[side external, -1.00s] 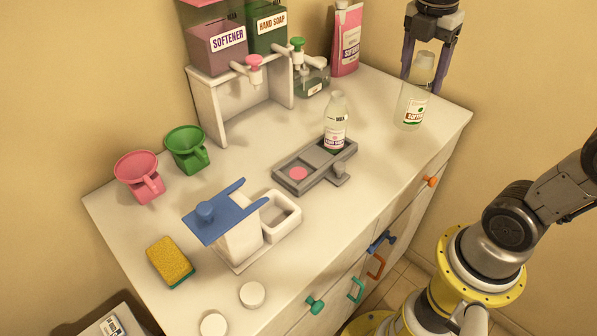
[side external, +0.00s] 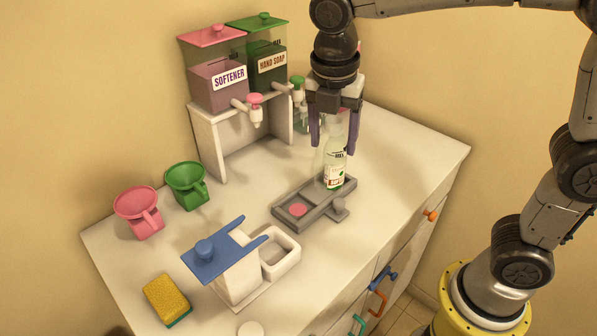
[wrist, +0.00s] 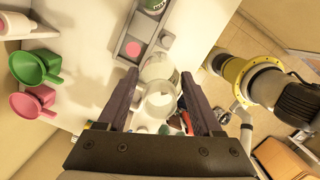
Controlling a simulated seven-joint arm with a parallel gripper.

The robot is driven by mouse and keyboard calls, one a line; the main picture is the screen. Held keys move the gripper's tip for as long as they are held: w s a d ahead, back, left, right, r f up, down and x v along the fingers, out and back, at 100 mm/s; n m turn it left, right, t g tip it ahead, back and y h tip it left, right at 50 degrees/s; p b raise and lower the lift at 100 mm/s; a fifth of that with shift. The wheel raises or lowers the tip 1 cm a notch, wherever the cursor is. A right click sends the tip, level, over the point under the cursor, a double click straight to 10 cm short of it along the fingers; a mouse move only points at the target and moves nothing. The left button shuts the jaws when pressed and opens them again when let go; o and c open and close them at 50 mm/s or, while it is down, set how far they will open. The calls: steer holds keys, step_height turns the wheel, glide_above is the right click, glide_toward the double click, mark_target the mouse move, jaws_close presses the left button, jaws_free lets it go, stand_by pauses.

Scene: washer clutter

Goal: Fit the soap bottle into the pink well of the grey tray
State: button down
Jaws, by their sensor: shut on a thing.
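The soap bottle (side external: 335,177), clear with a pale label marked in green, is held upright between the fingers of my gripper (side external: 334,138). In the wrist view the bottle (wrist: 158,98) is between the two dark fingers (wrist: 158,100). The grey tray (side external: 290,222) lies below, with a pink round well (side external: 298,210) at its near left end, empty. In the side view the held bottle overlaps the tray's far end. A second bottle with dark lettering (side external: 341,152) is partly hidden there; whether they touch is unclear. The pink well also shows in the wrist view (wrist: 133,48).
A white dispenser stand (side external: 207,135) with two tanks is at the back. Pink (side external: 139,205) and green (side external: 186,180) funnels stand left. A blue-topped white press (side external: 228,265) and a sponge (side external: 167,298) are in front. The right counter (side external: 420,165) is clear.

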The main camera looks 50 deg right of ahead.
steer(key=w+a+f, duration=0.1)
steer(key=w+f, duration=0.5)
steer(key=f, duration=0.4)
steer(key=shift+w+a, duration=0.25)
steer(key=shift+w, duration=0.15)
steer(key=shift+f, duration=0.1)
steer(key=shift+c, duration=0.2)
jaws_free()
